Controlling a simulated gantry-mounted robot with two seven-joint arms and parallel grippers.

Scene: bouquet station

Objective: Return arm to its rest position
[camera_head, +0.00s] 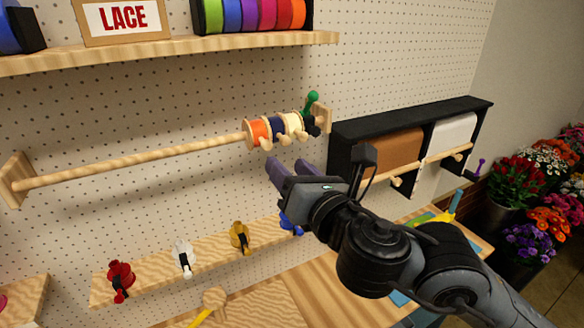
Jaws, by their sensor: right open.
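My right gripper (288,166) reaches in from the lower right, its purple-grey fingers pointing up toward the pegboard. It is open, and I see nothing between the fingers. It is just below the ribbon spools (274,131) on the wooden rod (140,160), and seems apart from them. The spools are orange, dark blue and cream, with a black piece and a green-knobbed end (312,98) at the right. My left gripper is not in view.
A black holder (345,128) with brown and white paper rolls is right of the gripper. A lower shelf (215,252) carries red, white, yellow and blue pieces, the blue one partly hidden by my arm. A wooden table (300,275) lies below. Flower buckets (515,190) stand far right.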

